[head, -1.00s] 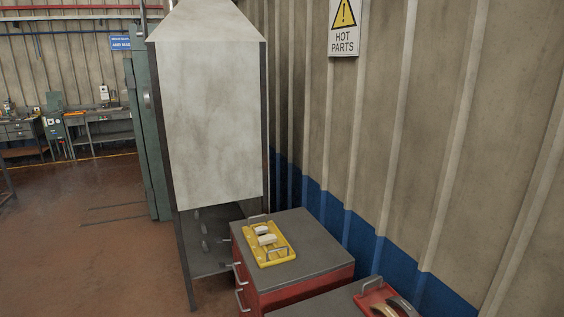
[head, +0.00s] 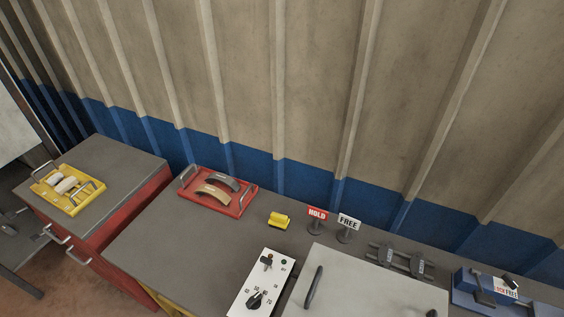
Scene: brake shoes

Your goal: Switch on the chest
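What looks like the chest is a pale grey flat-topped box (head: 385,290) at the bottom of the head view, with a dark bar handle (head: 314,288) on its left part; its front is cut off by the frame. Left of it is a white control panel (head: 246,287) with a small dark switch (head: 266,261) near its top and a black dial (head: 257,298) with numbers around it. The switch is too small to tell its position. Neither of my grippers is in view.
The grey bench carries a red tray (head: 242,207) with two curved shoes, a yellow block (head: 279,220), HOLD (head: 317,214) and FREE (head: 348,221) signs, dark clamps (head: 395,259) and a blue fixture (head: 470,299). A yellow tray (head: 87,194) sits on a red cabinet (head: 118,217) at left. A corrugated wall stands behind.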

